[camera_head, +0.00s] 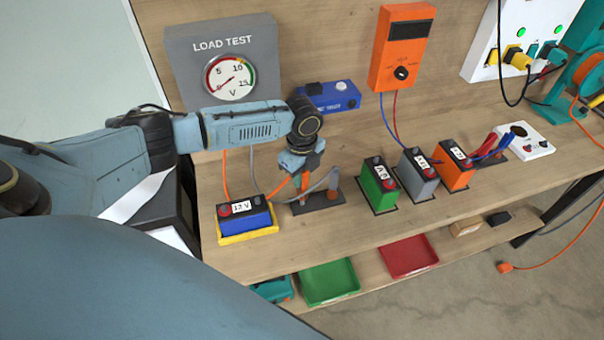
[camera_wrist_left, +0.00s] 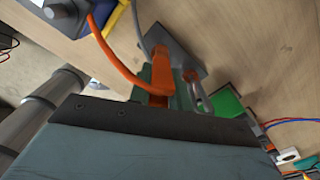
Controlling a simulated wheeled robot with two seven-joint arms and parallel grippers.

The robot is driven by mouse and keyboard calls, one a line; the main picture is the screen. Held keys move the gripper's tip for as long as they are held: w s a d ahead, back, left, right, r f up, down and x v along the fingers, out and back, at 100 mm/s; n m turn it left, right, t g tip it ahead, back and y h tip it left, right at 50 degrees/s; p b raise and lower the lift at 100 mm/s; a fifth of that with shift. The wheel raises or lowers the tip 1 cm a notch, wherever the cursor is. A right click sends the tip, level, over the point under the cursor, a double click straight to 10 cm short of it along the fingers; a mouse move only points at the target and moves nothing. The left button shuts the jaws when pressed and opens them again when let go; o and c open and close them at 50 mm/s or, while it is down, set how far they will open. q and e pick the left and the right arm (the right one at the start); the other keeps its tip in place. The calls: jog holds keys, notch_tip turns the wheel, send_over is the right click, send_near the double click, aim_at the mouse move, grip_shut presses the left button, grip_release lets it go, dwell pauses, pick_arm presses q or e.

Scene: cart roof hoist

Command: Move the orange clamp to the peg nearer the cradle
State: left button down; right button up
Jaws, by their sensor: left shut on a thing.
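My left gripper (camera_head: 299,172) points down over the dark peg plate (camera_head: 322,206) and is shut on the orange clamp (camera_head: 307,184). In the left wrist view the orange clamp (camera_wrist_left: 161,74) lies between the jaws, its orange cable trailing to the upper left. The grey clamp (camera_head: 333,180) is beside it, at the plate's right part. The yellow cradle (camera_head: 248,236) stands to the left of the plate with the blue 12 V battery (camera_head: 245,216) in it. The pegs are mostly hidden by the clamps and gripper; I cannot tell whether the orange clamp touches one. My right gripper is out of view.
Green (camera_head: 379,188), grey (camera_head: 417,175) and orange (camera_head: 455,166) batteries stand in a row to the right. The load test gauge (camera_head: 230,78) is behind my left arm, and a blue box (camera_head: 330,98) lies behind the gripper. Trays sit on the lower shelf.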

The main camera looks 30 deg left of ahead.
pick_arm(q)
jog(key=shift+f+b, duration=0.9)
jog(key=shift+f, duration=0.8)
jog(key=c, duration=1.2)
grip_release()
jog(key=shift+r, duration=0.1)
notch_tip(320, 180, up, 13)
jog(key=shift+r, duration=0.15)
